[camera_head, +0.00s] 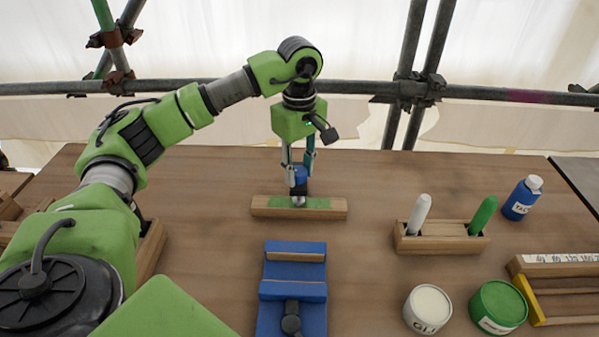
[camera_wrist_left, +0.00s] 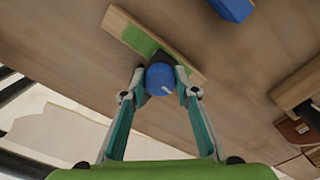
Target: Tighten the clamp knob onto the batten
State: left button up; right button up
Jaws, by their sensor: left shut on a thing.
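The batten (camera_head: 330,208) is a wooden bar with a green patch, lying flat across the table. In the left wrist view the batten (camera_wrist_left: 126,29) runs diagonally. The contact under the knob is partly hidden. My right gripper is not in view.
A blue vise-like fixture (camera_head: 291,262) stands in front of the batten. To the right are a wooden holder (camera_head: 440,243) with white and green sticks, a blue bottle (camera_head: 522,198), a white tub (camera_head: 428,308) and a green tub (camera_head: 498,306). Table around the batten is clear.

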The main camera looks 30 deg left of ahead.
aim_at(298, 170)
pick_arm(q)
jog(key=m+b, duration=0.1)
jog(key=m, duration=0.5)
jog(key=shift+w+a+r, duration=0.1)
jog(key=shift+r, duration=0.05)
jog(key=m+b, duration=0.1)
jog(key=m, duration=0.3)
jog(key=shift+m, duration=1.3)
jog(key=shift+r, duration=0.1)
jog(key=o, duration=0.9)
jog(key=shift+o, duration=1)
notch_tip(298, 170, up, 12)
